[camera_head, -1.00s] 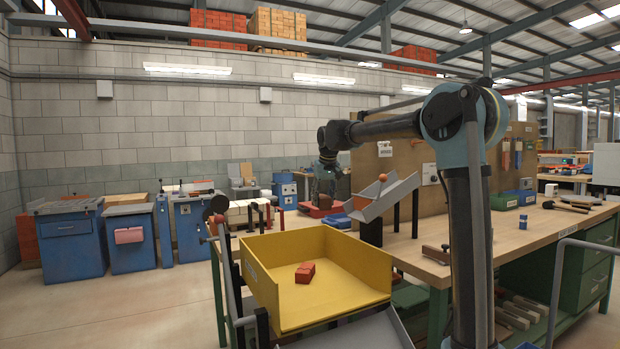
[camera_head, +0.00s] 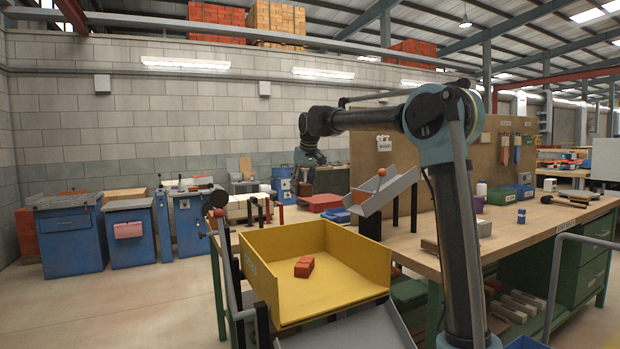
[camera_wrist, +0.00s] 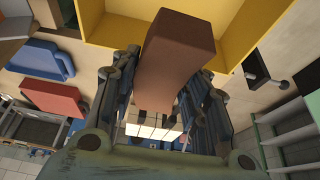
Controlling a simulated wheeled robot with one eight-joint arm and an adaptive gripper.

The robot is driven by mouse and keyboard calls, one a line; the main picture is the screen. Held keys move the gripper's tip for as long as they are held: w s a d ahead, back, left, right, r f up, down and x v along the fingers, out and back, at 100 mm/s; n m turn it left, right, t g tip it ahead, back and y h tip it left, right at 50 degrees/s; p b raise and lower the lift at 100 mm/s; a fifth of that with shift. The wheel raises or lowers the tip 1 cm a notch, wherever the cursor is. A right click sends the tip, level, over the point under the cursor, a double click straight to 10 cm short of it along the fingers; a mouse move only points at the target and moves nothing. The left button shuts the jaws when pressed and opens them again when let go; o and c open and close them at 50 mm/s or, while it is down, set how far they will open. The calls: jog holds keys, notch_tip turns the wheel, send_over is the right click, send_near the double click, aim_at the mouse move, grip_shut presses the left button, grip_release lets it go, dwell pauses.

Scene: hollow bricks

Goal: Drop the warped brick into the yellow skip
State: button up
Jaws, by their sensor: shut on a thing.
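My gripper (camera_head: 307,163) hangs beyond the back wall of the yellow skip (camera_head: 350,258) in the head view. In the wrist view my gripper (camera_wrist: 165,75) is shut on a reddish-brown brick (camera_wrist: 178,48), with a finger on each side. The held brick cannot be made out in the head view, and whether it is warped is not clear. The skip's yellow wall and floor (camera_wrist: 232,20) show behind the brick's far end in the wrist view. Another red brick (camera_head: 303,267) lies inside the skip.
A red case (camera_head: 320,203) and a blue item (camera_head: 337,215) lie on the bench (camera_head: 520,232) behind the skip. Blue cabinets (camera_head: 130,240) stand at the left.

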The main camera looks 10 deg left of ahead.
jog(key=shift+f, duration=0.55)
jog(key=o, duration=1.5)
jog(key=shift+c, duration=0.2)
jog(key=shift+r, duration=0.1)
jog(key=v, duration=1.2)
